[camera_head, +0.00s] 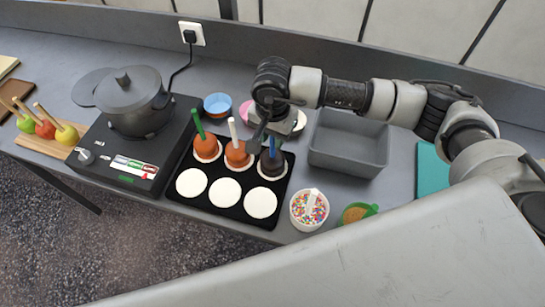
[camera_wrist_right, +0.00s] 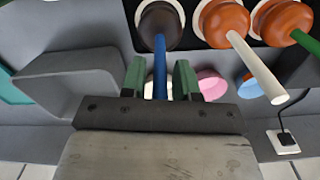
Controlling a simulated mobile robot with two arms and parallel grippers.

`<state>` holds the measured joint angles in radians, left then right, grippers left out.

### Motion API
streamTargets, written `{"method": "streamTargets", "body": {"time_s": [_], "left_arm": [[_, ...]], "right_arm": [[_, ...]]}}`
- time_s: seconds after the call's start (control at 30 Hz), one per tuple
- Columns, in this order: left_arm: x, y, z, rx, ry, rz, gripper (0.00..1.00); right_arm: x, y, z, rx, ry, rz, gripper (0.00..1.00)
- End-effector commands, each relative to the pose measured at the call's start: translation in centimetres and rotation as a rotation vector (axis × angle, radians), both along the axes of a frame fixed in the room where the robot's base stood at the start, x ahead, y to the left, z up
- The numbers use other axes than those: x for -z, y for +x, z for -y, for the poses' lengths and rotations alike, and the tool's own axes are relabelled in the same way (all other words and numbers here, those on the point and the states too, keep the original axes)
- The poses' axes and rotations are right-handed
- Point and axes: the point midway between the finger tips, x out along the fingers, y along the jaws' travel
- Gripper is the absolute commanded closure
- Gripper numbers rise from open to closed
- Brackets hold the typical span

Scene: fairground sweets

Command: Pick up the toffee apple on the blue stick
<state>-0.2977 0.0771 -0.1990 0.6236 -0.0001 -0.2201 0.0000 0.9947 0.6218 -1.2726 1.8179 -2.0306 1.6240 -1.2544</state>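The toffee apple on the blue stick (camera_head: 271,166) is dark brown and stands on a white disc in the back right spot of a black tray (camera_head: 233,207). Its blue stick (camera_head: 271,146) points up. In the right wrist view the dark apple (camera_wrist_right: 160,27) is at the top and its stick (camera_wrist_right: 160,68) runs down between the green fingers of my right gripper (camera_wrist_right: 160,80). A gap shows on each side of the stick, so the gripper is open around it. In the head view my right gripper (camera_head: 261,128) is just above the apple. My left gripper is not in view.
Toffee apples with a white stick (camera_head: 237,156) and a green stick (camera_head: 206,148) stand left of the dark one. A grey bin (camera_head: 348,145) is to the right. A sprinkle tub (camera_head: 309,210) is in front. A pot (camera_head: 130,100) on a hotplate is left.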

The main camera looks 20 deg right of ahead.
Motion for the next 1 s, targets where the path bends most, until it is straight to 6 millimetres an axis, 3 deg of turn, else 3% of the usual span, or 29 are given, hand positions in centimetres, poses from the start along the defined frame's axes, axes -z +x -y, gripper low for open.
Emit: {"method": "streamTargets", "body": {"time_s": [0.03,0.2,0.57,0.73,0.83,1.0], "left_arm": [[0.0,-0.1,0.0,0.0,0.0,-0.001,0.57],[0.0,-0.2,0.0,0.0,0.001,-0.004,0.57],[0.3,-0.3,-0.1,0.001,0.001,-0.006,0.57],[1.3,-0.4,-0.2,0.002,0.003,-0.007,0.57],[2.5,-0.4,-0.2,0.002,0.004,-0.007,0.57],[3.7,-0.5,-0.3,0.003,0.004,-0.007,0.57]], "right_arm": [[0.0,0.0,0.0,0.0,0.0,0.0,0.77],[0.0,0.0,0.0,0.0,0.0,0.0,1.0],[-0.4,0.1,0.0,0.001,0.001,0.003,1.0],[-2.1,0.1,0.0,-0.002,0.0,0.007,1.0],[-4.1,0.1,0.0,-0.002,0.002,0.009,1.0],[-6.2,-4.1,-0.2,-0.006,0.002,0.006,1.0]]}}
